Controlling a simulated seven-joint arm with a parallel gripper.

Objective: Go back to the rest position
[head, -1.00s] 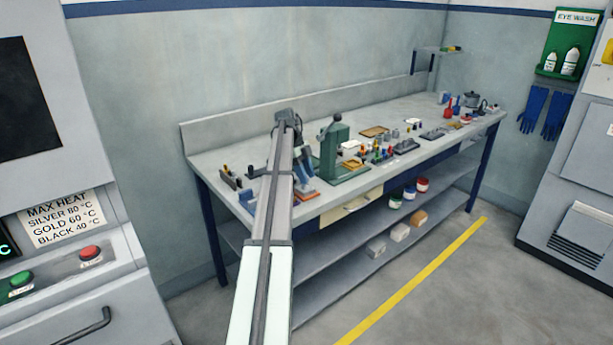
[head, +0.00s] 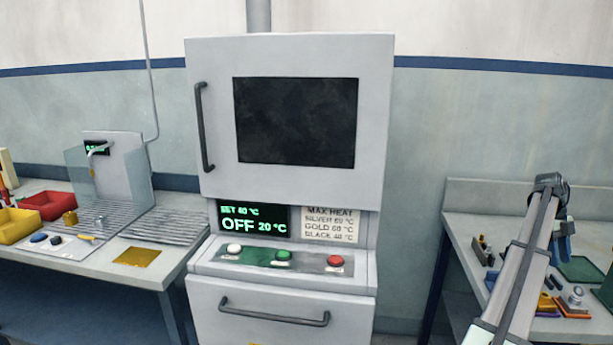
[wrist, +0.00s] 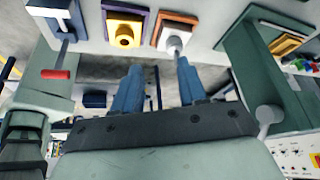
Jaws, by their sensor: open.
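My arm reaches up from the lower right of the head view, over the left end of the workbench (head: 470,225). My gripper (head: 563,243) hangs from its far end above the bench and is small and partly hidden there. In the wrist view the two blue fingers of my gripper (wrist: 158,70) are apart, with nothing held between them.
An oven cabinet (head: 290,120), door shut, stands mid-view; its display (head: 253,220) reads OFF 20 °C. Left is a sink bench with red (head: 48,206) and yellow (head: 18,226) bins. A green stand (wrist: 240,50) and a red-handled tool (wrist: 56,74) show in the wrist view.

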